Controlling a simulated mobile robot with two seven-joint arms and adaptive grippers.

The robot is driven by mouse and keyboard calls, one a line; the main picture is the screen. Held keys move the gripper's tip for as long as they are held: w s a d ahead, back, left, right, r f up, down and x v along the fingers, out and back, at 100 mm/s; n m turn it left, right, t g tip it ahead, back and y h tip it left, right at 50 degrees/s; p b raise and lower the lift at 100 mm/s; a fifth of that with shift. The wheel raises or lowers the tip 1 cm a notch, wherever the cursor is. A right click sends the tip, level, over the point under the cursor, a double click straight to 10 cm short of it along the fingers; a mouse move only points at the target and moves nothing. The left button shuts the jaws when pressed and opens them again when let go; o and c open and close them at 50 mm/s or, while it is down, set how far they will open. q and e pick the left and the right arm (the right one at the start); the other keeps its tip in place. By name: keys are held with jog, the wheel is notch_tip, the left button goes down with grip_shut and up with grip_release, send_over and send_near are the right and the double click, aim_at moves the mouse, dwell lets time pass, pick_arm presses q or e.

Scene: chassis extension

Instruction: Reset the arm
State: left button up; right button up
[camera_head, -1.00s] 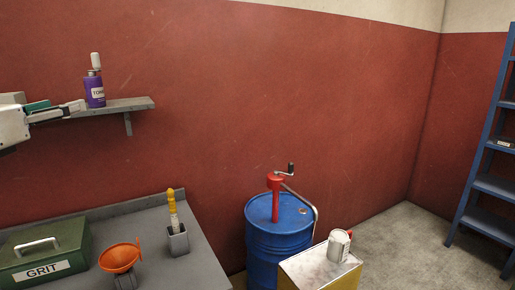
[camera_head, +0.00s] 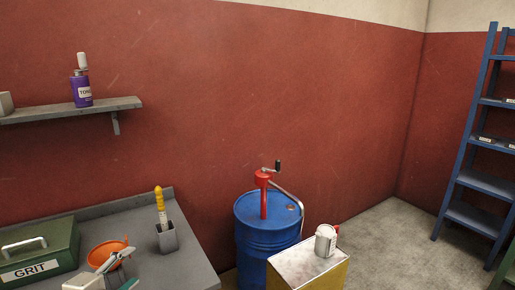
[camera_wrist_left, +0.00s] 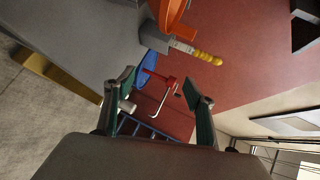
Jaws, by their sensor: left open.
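My left gripper (camera_head: 122,270) is at the bottom left of the head view, low over the grey workbench (camera_head: 190,268) and in front of the orange funnel (camera_head: 97,253). In the left wrist view its two green-padded fingers (camera_wrist_left: 160,92) stand apart with nothing between them. The blue drum (camera_head: 268,232) with its red crank pump (camera_head: 264,195) shows far off through the gap between them. My right gripper is in neither view.
A green GRIT box (camera_head: 48,250) and a grey holder (camera_head: 165,238) with a yellow-handled tool (camera_head: 160,202) stand on the bench. A purple bottle (camera_head: 81,92) is on the wall shelf (camera_head: 70,109). A yellow cabinet (camera_head: 318,277) carries a can (camera_head: 325,242). Blue shelving (camera_head: 465,160) stands at right.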

pick_arm(q)
jog(key=s+d+f+n+g, duration=0.1)
jog(key=s+d+f+n, duration=0.6)
jog(key=s+f, duration=0.4)
jog(key=s+d+f+n+g, duration=0.2)
jog(key=s+d+f+n, duration=0.5)
jog(key=s+f, duration=0.5)
notch_tip(320, 180, down, 3)
jog(key=shift+d+r, duration=0.2)
jog(key=shift+d, duration=0.1)
